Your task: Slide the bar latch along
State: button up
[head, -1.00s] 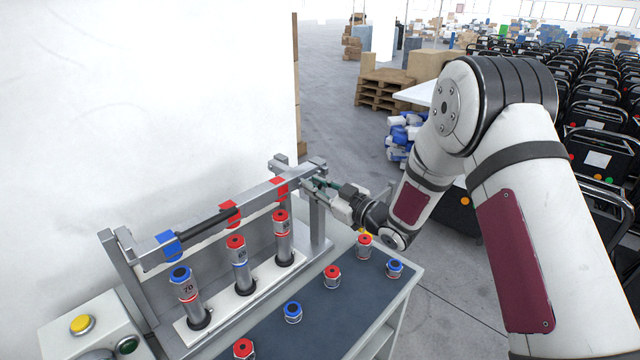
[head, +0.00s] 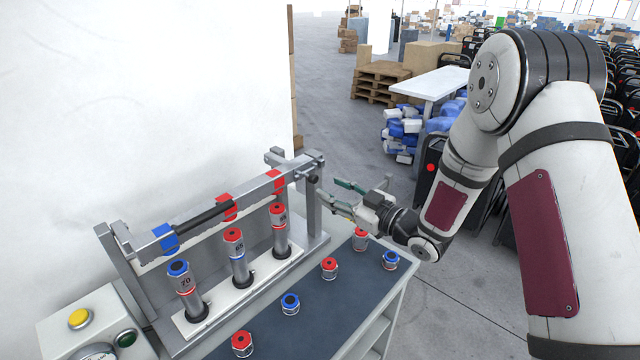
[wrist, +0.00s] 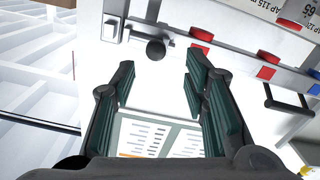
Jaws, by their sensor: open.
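The bar latch (head: 254,191) is a grey horizontal bar with red and blue blocks, lying across the top of the test stand above three upright cylinders. A dark round knob (head: 313,179) sits at its right end; the knob also shows in the wrist view (wrist: 155,50). A dark rod-like handle (head: 205,217) runs along the bar between the blue block and a red block. My gripper (head: 341,193) is open and empty, to the right of the bar's end and apart from it. In the wrist view, my open fingers (wrist: 158,75) point towards the knob, which lies beyond their tips.
Several red- and blue-capped parts (head: 291,304) stand on the dark bench top (head: 335,300) in front of the stand. A control box with a yellow button (head: 79,319) is at the left. A white wall (head: 150,90) is behind. Open floor lies right of the bench.

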jog(key=shift+v, duration=2.05)
jog(key=s+d+r+m+t+h, duration=0.1)
jog(key=s+d+r+m+h, duration=0.2)
jog(key=d+r+m+h, duration=0.75)
jog(key=s+d+r+m+g+h, duration=0.1)
jog(key=s+d+r+g, duration=0.1)
jog(key=s, duration=0.8)
jog(key=s+d+r+m+g+h, duration=0.1)
jog(key=s+d+r+g, duration=0.1)
jog(key=s, duration=0.8)
jog(key=s+d+r+m+g+h, duration=0.1)
jog(key=s+d+r+g, duration=0.1)
jog(key=s, duration=0.8)
jog(key=shift+d+h, duration=0.35)
jog(key=shift+d, duration=0.05)
jog(key=shift+s, duration=0.1)
